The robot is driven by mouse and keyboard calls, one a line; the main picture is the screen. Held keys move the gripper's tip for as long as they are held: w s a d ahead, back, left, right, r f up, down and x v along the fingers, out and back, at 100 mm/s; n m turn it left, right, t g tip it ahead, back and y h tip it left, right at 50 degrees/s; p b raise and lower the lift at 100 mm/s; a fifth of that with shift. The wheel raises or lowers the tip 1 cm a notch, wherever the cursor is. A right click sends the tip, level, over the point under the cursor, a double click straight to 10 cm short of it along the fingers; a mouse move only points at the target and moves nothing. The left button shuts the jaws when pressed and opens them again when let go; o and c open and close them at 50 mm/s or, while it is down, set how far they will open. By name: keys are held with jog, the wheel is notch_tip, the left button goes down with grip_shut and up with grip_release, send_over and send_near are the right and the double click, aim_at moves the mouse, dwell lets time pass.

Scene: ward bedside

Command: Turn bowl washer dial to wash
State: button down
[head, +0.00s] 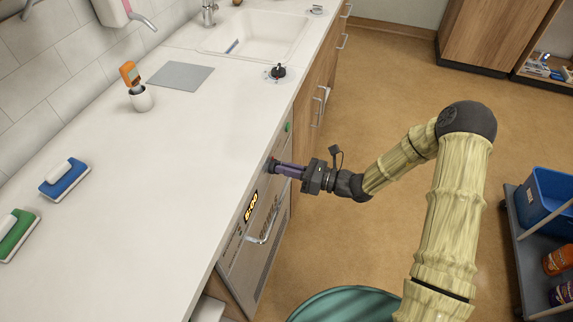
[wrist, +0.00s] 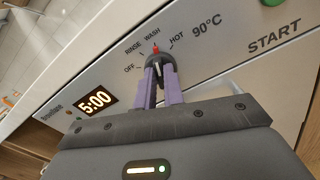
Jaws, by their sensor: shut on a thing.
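The bowl washer (head: 262,247) is built in under the counter edge, with a light panel, a handle and a lit 5:00 display (wrist: 97,101). Its dark dial (wrist: 157,62) sits below the labels OFF, RINSE, WASH and HOT in the wrist view. The dial's red pointer mark (wrist: 155,49) points up at about WASH. My gripper (wrist: 159,84) has its two purple fingers closed on either side of the dial. In the head view my gripper (head: 276,166) reaches the panel from the right; the fingers hide most of the dial there.
A green button (head: 287,127) is on the panel beyond the dial. The washer handle (head: 265,228) juts out on the near side. A dark knob (head: 278,72) stands on the counter (head: 195,150). A cart with a blue bin (head: 548,195) is at the right.

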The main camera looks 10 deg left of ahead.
jog(key=shift+a+r, duration=0.1)
jog(key=shift+r, duration=0.05)
jog(key=c, duration=1.7)
grip_release()
jog(key=shift+o, duration=1)
jog(key=s+d, duration=0.1)
jog(key=d, duration=1.6)
jog(key=shift+s+d, duration=0.15)
jog(key=shift+d, duration=0.05)
